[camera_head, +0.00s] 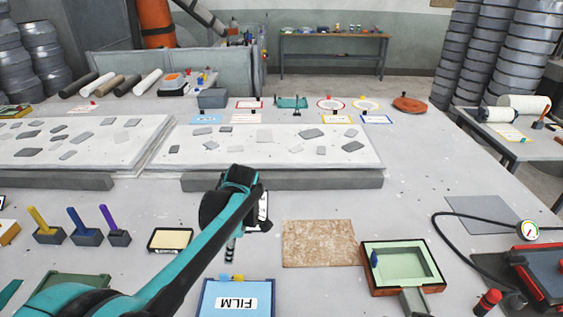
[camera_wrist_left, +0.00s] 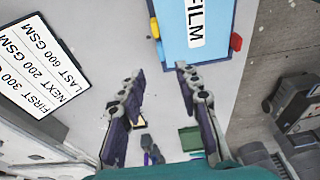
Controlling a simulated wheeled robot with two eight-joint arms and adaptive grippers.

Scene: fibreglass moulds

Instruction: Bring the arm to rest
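My left arm comes in from the lower left and bends down over the middle of the table (camera_head: 180,275). My left gripper (camera_head: 230,252) hangs above the table, small and partly hidden behind the arm in the head view. In the left wrist view the gripper (camera_wrist_left: 156,74) shows its two dark fingers spread apart, with nothing between them. The blue FILM tray (camera_head: 236,300) is close to it; it also shows at the top of the left wrist view (camera_wrist_left: 197,28). My right gripper is not in view.
A card with GSM lines (camera_wrist_left: 35,65) stands near the gripper. A brown mat (camera_head: 318,243) and a green-lined tray (camera_head: 402,259) lie to the right. Brush holders (camera_head: 82,237) stand left. Long white slabs (camera_head: 270,160) with grey pieces lie behind the arm.

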